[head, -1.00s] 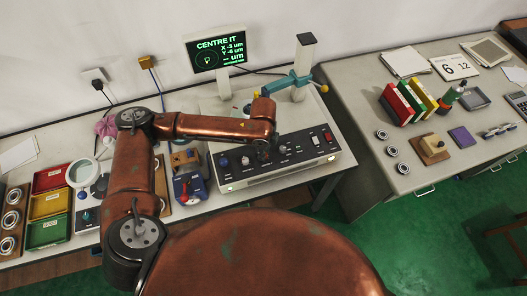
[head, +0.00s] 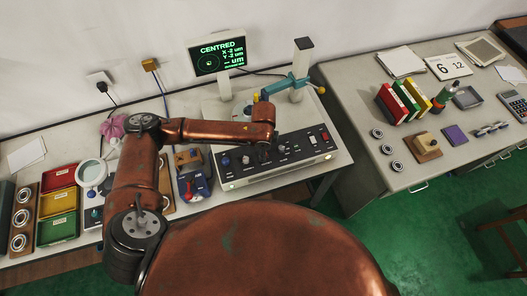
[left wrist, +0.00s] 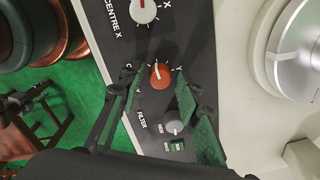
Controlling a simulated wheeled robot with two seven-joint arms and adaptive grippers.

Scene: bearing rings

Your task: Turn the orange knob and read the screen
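The orange knob (left wrist: 160,75) is on the dark panel of the control box, marked Y, in the left wrist view. My left gripper (left wrist: 157,92) is open, with one fingertip on each side of the knob and a gap to both. In the head view my left gripper (head: 263,150) is over the control box (head: 285,165), and the arm hides the knob. The screen (head: 217,57) shows green text: CENTRED, with X and Y readings that look like -2 um each, and a dashed um line. My right gripper is not in view.
A white knob (left wrist: 143,10) marked CENTRE X and a grey filter knob (left wrist: 174,127) are close to the orange one. Coloured trays (head: 58,202) are at left, and a second table (head: 420,175) at right.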

